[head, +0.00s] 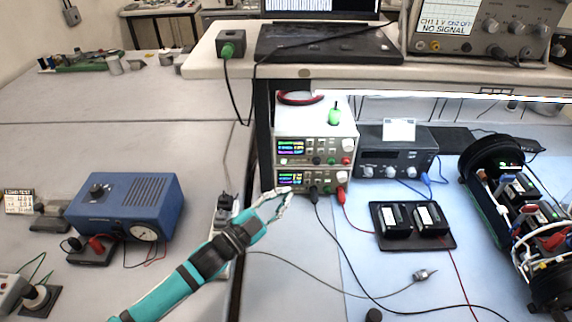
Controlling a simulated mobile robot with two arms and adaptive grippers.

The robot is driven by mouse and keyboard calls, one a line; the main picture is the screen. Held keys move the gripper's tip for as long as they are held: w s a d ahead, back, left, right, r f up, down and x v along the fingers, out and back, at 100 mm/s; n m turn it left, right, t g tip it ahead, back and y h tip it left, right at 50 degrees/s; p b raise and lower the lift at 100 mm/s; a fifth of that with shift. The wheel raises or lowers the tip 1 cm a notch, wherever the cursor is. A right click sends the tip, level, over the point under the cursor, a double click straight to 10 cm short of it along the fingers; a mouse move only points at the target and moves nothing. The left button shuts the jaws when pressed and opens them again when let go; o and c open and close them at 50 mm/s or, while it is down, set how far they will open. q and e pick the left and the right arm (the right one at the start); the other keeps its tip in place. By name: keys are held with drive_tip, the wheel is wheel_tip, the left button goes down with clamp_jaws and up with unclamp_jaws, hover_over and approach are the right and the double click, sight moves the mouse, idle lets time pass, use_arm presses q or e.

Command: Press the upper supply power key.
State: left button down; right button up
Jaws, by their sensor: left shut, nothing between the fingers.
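Two power supplies are stacked under the raised shelf in the head view. The upper supply (316,149) has a lit display, small keys and a white knob. The lower supply (327,180) also has a lit display, with black and red leads plugged in. The upper supply's power key is too small to make out. My left gripper (286,191) is shut and empty. Its tips are at the left part of the lower supply's front, below the upper supply; whether they touch it I cannot tell. My right gripper is not in view.
A black device (397,153) stands right of the supplies. A black tray (412,226) with two dark blocks lies in front of it. An opened cylinder (520,205) with wiring is at the right. A blue box (126,205) is at the left. Leads cross the bench front.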

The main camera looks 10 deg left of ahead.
sight(284, 161)
use_arm(q)
drive_tip(key=w+b, duration=0.1)
drive_tip(key=w, duration=0.2)
drive_tip(key=w+a+b, duration=0.1)
drive_tip(key=w, duration=0.2)
drive_tip(key=w+b, duration=0.2)
drive_tip(key=w, duration=0.1)
drive_tip(key=shift+w+a+f, duration=0.1)
drive_tip(key=shift+a+f, duration=0.3)
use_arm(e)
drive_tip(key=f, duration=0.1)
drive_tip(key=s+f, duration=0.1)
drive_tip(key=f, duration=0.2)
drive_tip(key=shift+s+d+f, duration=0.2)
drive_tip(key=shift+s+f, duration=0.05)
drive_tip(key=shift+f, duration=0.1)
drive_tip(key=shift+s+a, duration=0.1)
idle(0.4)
use_arm(q)
drive_tip(key=shift+w, duration=0.15)
drive_tip(key=shift+w, duration=0.25)
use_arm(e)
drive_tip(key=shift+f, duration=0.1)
